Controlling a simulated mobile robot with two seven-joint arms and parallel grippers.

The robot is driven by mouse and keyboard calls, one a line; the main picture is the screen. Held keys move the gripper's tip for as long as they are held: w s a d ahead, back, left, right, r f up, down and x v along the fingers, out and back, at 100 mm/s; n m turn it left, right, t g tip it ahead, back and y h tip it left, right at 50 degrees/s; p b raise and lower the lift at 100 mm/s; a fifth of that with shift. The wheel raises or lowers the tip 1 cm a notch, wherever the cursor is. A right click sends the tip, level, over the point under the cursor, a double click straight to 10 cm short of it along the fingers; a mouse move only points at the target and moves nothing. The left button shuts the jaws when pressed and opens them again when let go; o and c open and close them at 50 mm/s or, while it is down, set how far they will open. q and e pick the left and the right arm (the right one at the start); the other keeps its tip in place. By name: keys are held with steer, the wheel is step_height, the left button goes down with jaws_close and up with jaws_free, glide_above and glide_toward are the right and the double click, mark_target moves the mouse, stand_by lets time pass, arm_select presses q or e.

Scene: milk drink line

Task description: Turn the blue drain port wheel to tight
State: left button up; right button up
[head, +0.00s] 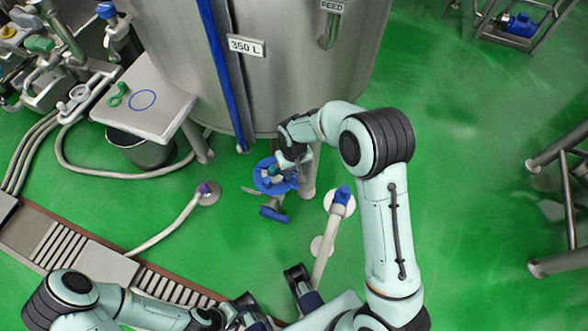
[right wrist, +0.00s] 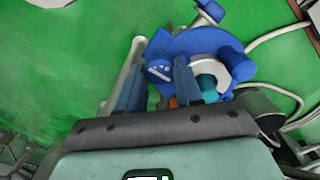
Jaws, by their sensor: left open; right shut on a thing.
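The blue drain port wheel (head: 264,183) is low under the steel tank, near its front leg. My right gripper (head: 293,160) reaches down over the wheel from the right and covers part of it. In the right wrist view, the blue wheel (right wrist: 199,42) fills the upper middle, with a pale hub and a teal part near it. My right gripper (right wrist: 160,76) is shut on a raised blue part of the wheel between its two fingers. Any tightness marking is too small to read. My left gripper (head: 271,288) is open and empty at the bottom of the head view.
The steel tank (head: 280,60) stands behind the wheel. A blue-topped floor pipe (head: 341,197) is right of it, and a purple-capped pipe (head: 206,190) is left. A small table (head: 143,98) over a dark bucket (head: 140,148) stands further left. Green floor is open to the right.

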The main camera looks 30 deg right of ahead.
mark_target(294, 173)
steer(key=o, duration=1)
steer(key=shift+o, duration=0.2)
steer(key=shift+r, duration=0.1)
step_height(294, 173, up, 13)
steer(key=p, duration=0.2)
